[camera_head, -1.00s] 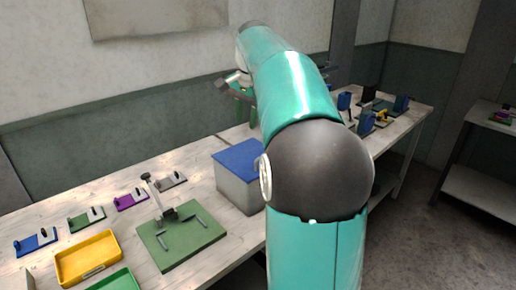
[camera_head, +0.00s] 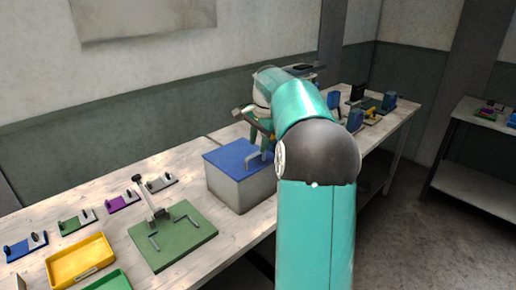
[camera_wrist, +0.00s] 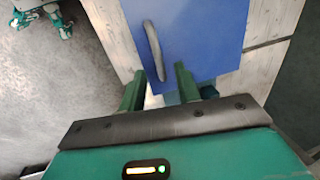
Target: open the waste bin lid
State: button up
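The waste bin is a pale grey box (camera_head: 231,190) on the workbench, left of my arm in the head view. Its flat blue lid (camera_head: 228,153) lies closed on top; the lid also fills the upper middle of the wrist view (camera_wrist: 205,35). A curved grey handle (camera_wrist: 153,48) stands on the lid, and part of it shows in the head view (camera_head: 262,158). My gripper (camera_wrist: 158,80) is open, its green fingers apart on either side of the handle's near end. In the head view my gripper (camera_head: 262,130) is over the lid's back right. Contact with the handle cannot be told.
Left of the bin are a green board (camera_head: 175,238) with an upright lever, a yellow tray (camera_head: 80,262) and several small fixtures. More fixtures stand on the bench (camera_head: 385,130) beyond my arm. The wall is behind the bench.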

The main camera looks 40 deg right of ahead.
jog(key=shift+w+f, duration=0.15)
jog(key=shift+f, duration=0.55)
jog(key=shift+w+f, duration=0.1)
jog(key=shift+f, duration=0.6)
grip_shut()
jog(key=shift+r, duration=0.15)
